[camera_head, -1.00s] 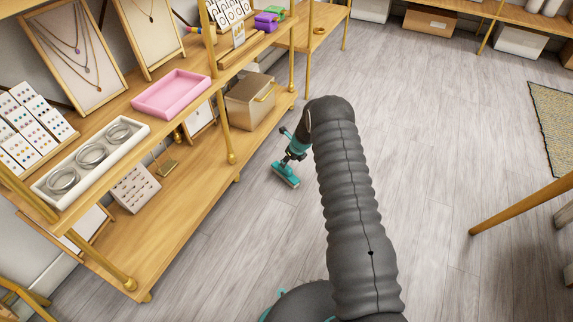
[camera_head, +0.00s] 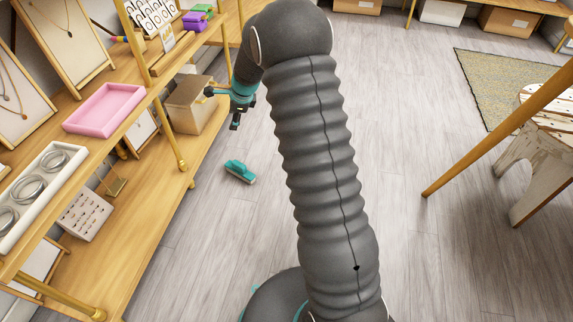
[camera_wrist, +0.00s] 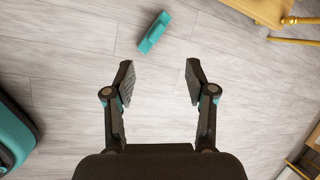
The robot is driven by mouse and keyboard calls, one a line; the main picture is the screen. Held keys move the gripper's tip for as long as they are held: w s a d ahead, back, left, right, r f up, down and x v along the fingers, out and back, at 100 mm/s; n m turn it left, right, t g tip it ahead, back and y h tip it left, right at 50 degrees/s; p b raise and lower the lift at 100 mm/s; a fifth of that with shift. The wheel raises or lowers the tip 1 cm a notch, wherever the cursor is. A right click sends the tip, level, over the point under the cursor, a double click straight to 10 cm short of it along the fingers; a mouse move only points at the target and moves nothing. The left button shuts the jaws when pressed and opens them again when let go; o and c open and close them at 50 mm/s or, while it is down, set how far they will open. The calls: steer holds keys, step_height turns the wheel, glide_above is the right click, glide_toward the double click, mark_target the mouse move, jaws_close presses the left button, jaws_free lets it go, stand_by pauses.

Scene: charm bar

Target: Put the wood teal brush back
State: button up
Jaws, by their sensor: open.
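The teal brush (camera_head: 240,171) lies on the grey plank floor, to the right of the wooden shelf unit. It also shows in the wrist view (camera_wrist: 154,32), near the top, beyond my fingertips. My gripper (camera_wrist: 160,72) is open with nothing between its fingers. In the head view my gripper (camera_head: 235,122) hangs above the floor and appears higher in the picture than the brush, apart from it. Any wooden part of the brush is too small to make out.
The shelf unit (camera_head: 150,192) stands along the left with a pink tray (camera_head: 104,108), a white bangle tray (camera_head: 38,195) and a brown box (camera_head: 190,105). A worn stool (camera_head: 530,150) and a woven rug (camera_head: 490,85) are at the right. Floor around the brush is clear.

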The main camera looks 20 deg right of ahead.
steer(key=s+a+r+n, duration=0.2)
steer(key=s+r+n, duration=0.8)
steer(key=s+r, duration=0.9)
steer(key=s+d+r+n+h, duration=0.1)
steer(key=s+n, duration=0.4)
steer(key=s, duration=0.7)
steer(key=s+d+r+n+t+h, duration=0.1)
steer(key=s+n, duration=0.5)
steer(key=s, duration=0.6)
steer(key=shift+r, duration=0.3)
steer(key=shift+s, duration=0.1)
